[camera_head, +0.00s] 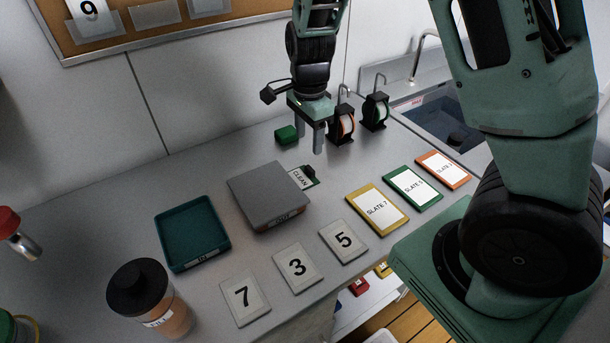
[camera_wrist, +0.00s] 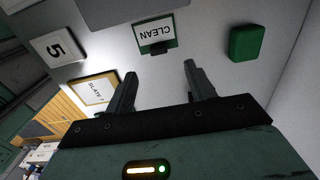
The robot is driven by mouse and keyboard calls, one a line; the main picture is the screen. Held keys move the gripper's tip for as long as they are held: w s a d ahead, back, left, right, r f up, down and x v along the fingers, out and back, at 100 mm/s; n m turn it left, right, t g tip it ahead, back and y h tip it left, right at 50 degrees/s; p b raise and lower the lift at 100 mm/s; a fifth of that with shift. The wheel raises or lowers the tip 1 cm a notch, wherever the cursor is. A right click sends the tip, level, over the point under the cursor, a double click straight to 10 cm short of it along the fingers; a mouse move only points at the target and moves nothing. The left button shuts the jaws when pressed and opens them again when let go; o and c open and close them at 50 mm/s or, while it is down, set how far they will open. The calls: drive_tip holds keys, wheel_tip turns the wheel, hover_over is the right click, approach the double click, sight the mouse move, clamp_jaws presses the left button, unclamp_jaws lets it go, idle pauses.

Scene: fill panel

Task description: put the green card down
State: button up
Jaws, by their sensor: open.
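A white card with green edging marked CLEAN (camera_head: 300,179) lies on the counter against the right side of a grey box (camera_head: 262,183), with a black clip at its end. It also shows in the wrist view (camera_wrist: 155,30), ahead of the fingers. A green-framed card marked SLATE 5 (camera_head: 412,189) lies flat between a yellow-framed card and an orange-framed card. I cannot tell which one is the green card. My gripper (camera_head: 311,137) is open and empty above the counter behind the CLEAN card, fingers pointing down. Nothing is between its fingertips in the wrist view (camera_wrist: 160,74).
A green block (camera_head: 286,135) sits left of the gripper. Two spools (camera_head: 343,125) stand to its right, before a sink (camera_head: 445,118). A teal tray (camera_head: 191,232), number tiles (camera_head: 297,267) and a lidded jar (camera_head: 140,290) occupy the front. The back left counter is clear.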

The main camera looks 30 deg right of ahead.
sight(309, 169)
wheel_tip(309, 169, down, 9)
drive_tip(key=shift+s+f+p, duration=0.1)
drive_tip(key=shift+s+p, duration=0.05)
drive_tip(key=shift+p, duration=0.15)
drive_tip(key=c, duration=1.1)
drive_tip(key=shift+c, duration=0.2)
